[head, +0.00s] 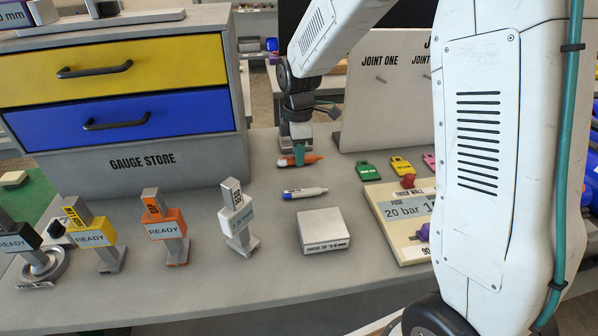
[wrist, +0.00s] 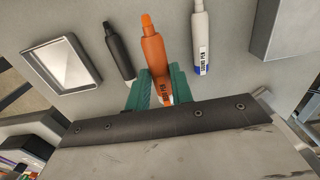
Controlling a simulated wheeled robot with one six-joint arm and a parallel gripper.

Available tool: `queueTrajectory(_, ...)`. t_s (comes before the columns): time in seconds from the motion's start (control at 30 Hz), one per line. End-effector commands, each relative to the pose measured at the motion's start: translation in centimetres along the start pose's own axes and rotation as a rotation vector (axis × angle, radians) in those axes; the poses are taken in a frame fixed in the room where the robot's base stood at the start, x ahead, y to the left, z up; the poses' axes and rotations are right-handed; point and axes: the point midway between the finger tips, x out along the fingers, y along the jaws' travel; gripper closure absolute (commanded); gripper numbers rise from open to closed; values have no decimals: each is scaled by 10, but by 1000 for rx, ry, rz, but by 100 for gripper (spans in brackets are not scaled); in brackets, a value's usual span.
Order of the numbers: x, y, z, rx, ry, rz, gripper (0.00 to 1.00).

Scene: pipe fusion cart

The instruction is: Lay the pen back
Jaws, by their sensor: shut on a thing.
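My gripper (head: 299,153) is low over the bench top in the head view, shut on an orange pen. The orange pen (head: 313,158) lies level across the green fingers. In the wrist view the fingers (wrist: 160,88) close on both sides of the orange pen (wrist: 153,47), whose tip points up the picture. A black pen (wrist: 118,50) lies to its left and a white pen with a blue end (wrist: 199,42) to its right. The white pen (head: 304,193) lies nearer in the head view. I cannot tell whether the orange pen touches the bench.
A grey block (head: 323,231) sits nearer than the pens. The gauge store (head: 142,158) with yellow and blue drawers stands left. Several READY-labelled gauges, such as the orange one (head: 163,229), stand in front. Coloured tags (head: 369,170) and a cream board (head: 393,222) are right. A shallow tray (wrist: 68,62) is left in the wrist view.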

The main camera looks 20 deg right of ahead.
Motion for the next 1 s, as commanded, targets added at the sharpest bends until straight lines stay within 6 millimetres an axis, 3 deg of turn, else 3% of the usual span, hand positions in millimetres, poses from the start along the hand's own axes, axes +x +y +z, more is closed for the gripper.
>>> queueTrajectory(0.4, 53, 0, -1, -1, 0, -1, 99)
queueTrajectory(0.8, 58, 0, -1, -1, 1, 1, 99)
queueTrajectory(0.83, 57, 0, -1, -1, 1, 2, 69)
queueTrajectory(0.87, 57, 0, -1, -1, 1, 2, 61)
queueTrajectory(0.9, 57, 0, -1, -1, 1, 2, 56)
queueTrajectory(1.0, 57, 0, -1, -1, 1, 2, 56)
